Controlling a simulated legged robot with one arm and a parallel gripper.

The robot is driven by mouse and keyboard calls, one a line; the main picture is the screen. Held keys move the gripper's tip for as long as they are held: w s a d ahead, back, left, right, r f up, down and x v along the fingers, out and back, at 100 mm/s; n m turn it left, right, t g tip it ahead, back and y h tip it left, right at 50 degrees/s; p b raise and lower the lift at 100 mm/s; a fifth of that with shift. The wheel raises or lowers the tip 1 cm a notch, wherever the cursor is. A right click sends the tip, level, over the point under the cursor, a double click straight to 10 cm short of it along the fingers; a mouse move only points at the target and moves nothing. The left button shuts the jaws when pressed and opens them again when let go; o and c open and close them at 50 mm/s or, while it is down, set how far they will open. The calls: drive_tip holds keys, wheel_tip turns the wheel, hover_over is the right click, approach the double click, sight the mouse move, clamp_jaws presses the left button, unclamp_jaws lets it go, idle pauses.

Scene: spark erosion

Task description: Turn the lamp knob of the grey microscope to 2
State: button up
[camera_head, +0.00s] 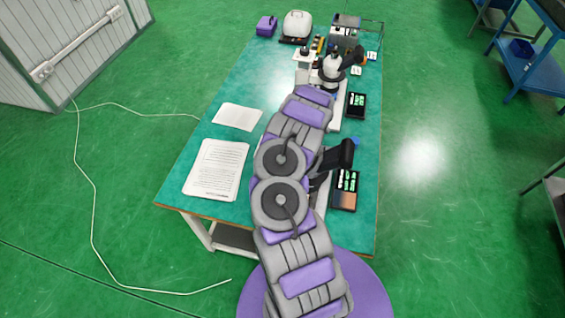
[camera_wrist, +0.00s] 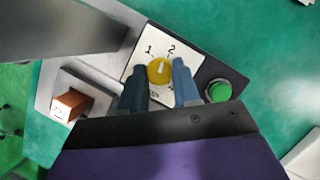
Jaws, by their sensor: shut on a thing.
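In the wrist view, a yellow knob (camera_wrist: 159,69) with a pale pointer line sits on a white dial plate (camera_wrist: 138,72). The plate carries a printed 1 at upper left and a 2 at upper right. The line points up between these two numbers. The plate is on a grey housing (camera_wrist: 55,83). My gripper (camera_wrist: 159,77) is shut on the knob, with one blue finger on each side. Lower marks on the plate are partly hidden by the fingers. In the head view, a pale microscope (camera_head: 331,70) stands beyond my arm, which hides my gripper there.
An orange-brown switch (camera_wrist: 70,105) and a green button (camera_wrist: 218,91) flank the knob. On the green table (camera_head: 365,135), a second microscope with a black head (camera_head: 340,155) is largely hidden by my arm. Paper sheets (camera_head: 216,170) lie to the left.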

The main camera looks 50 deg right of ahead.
drive_tip(key=shift+r+m+t+p, duration=0.1)
drive_tip(key=shift+m+t+p, duration=0.3)
drive_tip(key=shift+m+p, duration=0.55)
drive_tip(key=shift+m+h, duration=0.25)
drive_tip(key=shift+h, duration=0.05)
drive_tip(key=o, duration=1.1)
drive_tip(key=shift+c, duration=0.2)
drive_tip(key=p+v, duration=0.1)
drive_tip(key=v, duration=1.6)
drive_tip(key=shift+d, duration=0.2)
